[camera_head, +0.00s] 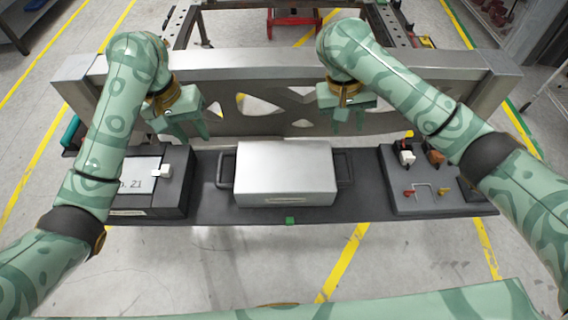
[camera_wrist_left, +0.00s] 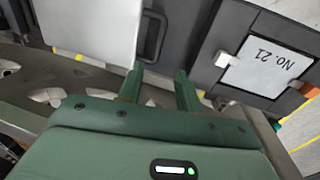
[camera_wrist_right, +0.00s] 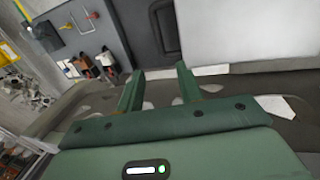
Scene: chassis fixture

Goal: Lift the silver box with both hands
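The silver box (camera_head: 286,172) sits on the dark shelf in the middle of the head view, with a dark handle on each side. Its left handle (camera_head: 227,169) and right handle (camera_head: 345,168) stick out sideways. My left gripper (camera_head: 190,135) is open and empty, above and behind the left handle. In the left wrist view the box (camera_wrist_left: 85,25) and left handle (camera_wrist_left: 152,36) lie beyond the fingers. My right gripper (camera_head: 348,127) is open and empty, above and behind the right handle. In the right wrist view the handle (camera_wrist_right: 164,27) and box (camera_wrist_right: 245,30) lie beyond the fingers.
A grey metal beam (camera_head: 260,75) with cut-outs runs behind the shelf (camera_head: 250,214). A dark block with a "No. 21" plate (camera_head: 136,176) stands left of the box. A dark panel (camera_head: 425,178) with switches and small connectors stands right.

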